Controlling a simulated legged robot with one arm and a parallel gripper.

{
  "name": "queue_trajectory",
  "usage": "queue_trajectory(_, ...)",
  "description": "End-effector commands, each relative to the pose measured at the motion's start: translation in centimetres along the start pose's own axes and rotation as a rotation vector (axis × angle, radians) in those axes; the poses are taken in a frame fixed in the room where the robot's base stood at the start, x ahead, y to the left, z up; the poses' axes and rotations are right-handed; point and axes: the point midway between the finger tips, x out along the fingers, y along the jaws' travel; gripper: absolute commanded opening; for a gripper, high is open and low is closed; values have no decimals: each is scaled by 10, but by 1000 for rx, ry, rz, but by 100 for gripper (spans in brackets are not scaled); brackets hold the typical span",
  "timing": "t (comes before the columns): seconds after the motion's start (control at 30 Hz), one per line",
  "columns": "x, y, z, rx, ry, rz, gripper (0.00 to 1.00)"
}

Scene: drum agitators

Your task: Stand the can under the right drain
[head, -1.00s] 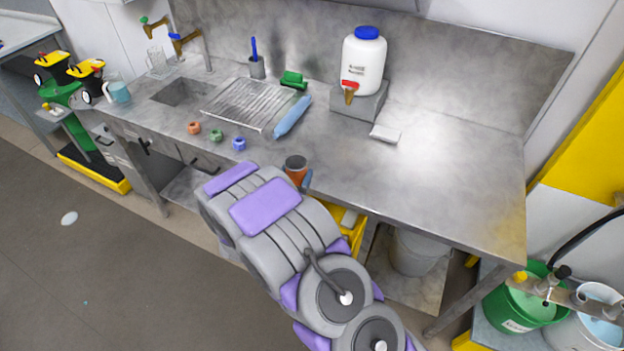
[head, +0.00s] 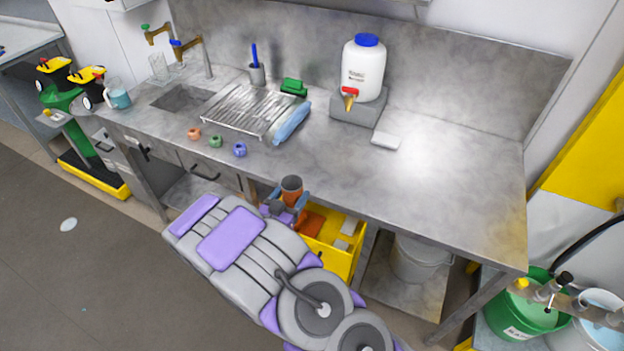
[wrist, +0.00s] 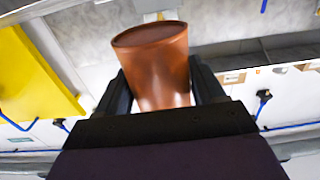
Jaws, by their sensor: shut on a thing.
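A copper-brown can (head: 291,184) is held between the fingers of my gripper (head: 288,203), just off the front edge of the bench. In the wrist view the can (wrist: 155,65) sits between the two black fingers (wrist: 160,95), its round end facing up in the picture. I cannot tell whether that end is open. At lower right in the head view, a pipe with yellow and dark valve fittings (head: 545,290) runs above a green bucket (head: 525,318) and a white bucket (head: 597,325). I cannot tell which fitting is the right drain.
A yellow crate (head: 340,262) and a grey bucket (head: 415,258) stand below. The floor at left is mostly clear.

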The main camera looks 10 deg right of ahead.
Motion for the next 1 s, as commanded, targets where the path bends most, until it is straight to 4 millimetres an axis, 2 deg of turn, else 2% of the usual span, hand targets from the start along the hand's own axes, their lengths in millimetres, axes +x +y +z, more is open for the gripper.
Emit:
queue_trajectory(0.1,24,2,3,2,2,5,34)
queue_trajectory(0.5,96,3,9,2,3,3,34)
queue_trajectory(0.63,110,3,9,3,4,1,34)
queue_trajectory(0.87,120,3,10,0,4,1,34)
queue_trajectory(1.0,135,4,12,0,5,2,34)
